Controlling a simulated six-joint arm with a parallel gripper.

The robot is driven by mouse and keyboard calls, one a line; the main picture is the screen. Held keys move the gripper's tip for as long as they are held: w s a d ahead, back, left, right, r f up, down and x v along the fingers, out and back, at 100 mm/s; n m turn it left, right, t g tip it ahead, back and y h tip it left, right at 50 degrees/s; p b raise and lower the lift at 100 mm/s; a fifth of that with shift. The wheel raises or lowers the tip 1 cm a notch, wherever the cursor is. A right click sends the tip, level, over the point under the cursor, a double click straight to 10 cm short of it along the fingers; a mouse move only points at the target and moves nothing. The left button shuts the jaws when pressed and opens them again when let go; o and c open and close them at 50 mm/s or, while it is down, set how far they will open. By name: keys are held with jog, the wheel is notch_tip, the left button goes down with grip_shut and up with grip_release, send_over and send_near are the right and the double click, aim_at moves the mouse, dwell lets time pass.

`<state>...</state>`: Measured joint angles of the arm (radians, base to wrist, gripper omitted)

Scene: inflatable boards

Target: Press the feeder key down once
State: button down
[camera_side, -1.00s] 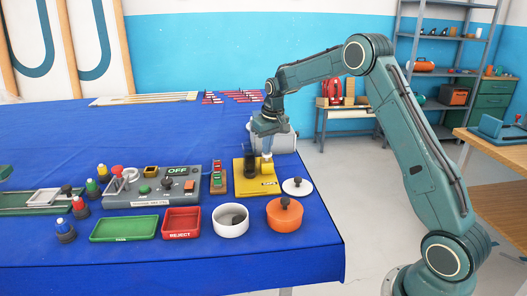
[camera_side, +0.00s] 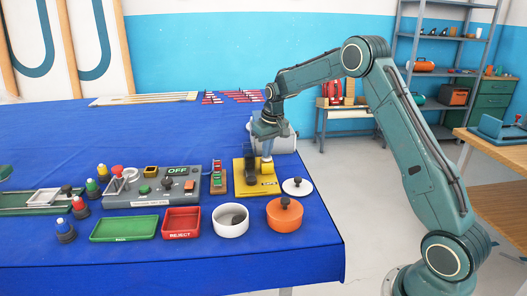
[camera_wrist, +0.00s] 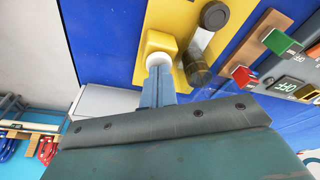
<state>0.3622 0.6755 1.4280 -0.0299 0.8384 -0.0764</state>
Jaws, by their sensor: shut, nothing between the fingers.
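The feeder is a yellow plate (camera_side: 270,187) at the right end of the blue table, with a dark upright cylinder (camera_side: 250,165) on it. In the wrist view the plate (camera_wrist: 172,15) carries a yellow block (camera_wrist: 158,42) with a pale round part (camera_wrist: 160,60), which I take for the key. My gripper (camera_side: 267,156) is shut and points down over this block. In the wrist view its fingertips (camera_wrist: 160,75) are right at the pale part and partly hide it. I cannot tell whether they touch it or how far it is pressed.
Left of the feeder stand a small red-and-green switch block (camera_side: 218,178) and a grey control panel (camera_side: 150,188) marked OFF. A grey-white container (camera_side: 284,138) stands behind.

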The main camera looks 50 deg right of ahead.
jog(key=shift+r, duration=0.15)
dwell(0.5)
jog(key=w+v, duration=0.1)
jog(key=v, duration=0.7)
jog(key=shift+w+d+r, duration=0.2)
jog(key=shift+w+r, duration=0.15)
jog(key=shift+r, duration=0.05)
dwell(1.3)
jog(key=shift+r, duration=0.1)
dwell(0.6)
jog(key=s+a+r+n+t, duration=0.1)
jog(key=s+a+r, duration=0.4)
jog(key=s+a, duration=0.25)
jog(key=s+a+r+t, duration=0.1)
jog(key=s+a+r, duration=0.5)
jog(key=s, duration=0.3)
jog(key=s+a+f+n, duration=0.1)
jog(key=s+a+f, duration=0.1)
jog(key=s, duration=0.8)
jog(key=s+a+f+n+t, duration=0.1)
jog(key=s+a+f, duration=0.2)
jog(key=s, duration=0.6)
jog(key=shift+s+a+f+y, duration=0.3)
jog(key=shift+s+a, duration=0.1)
jog(key=shift+a, duration=0.3)
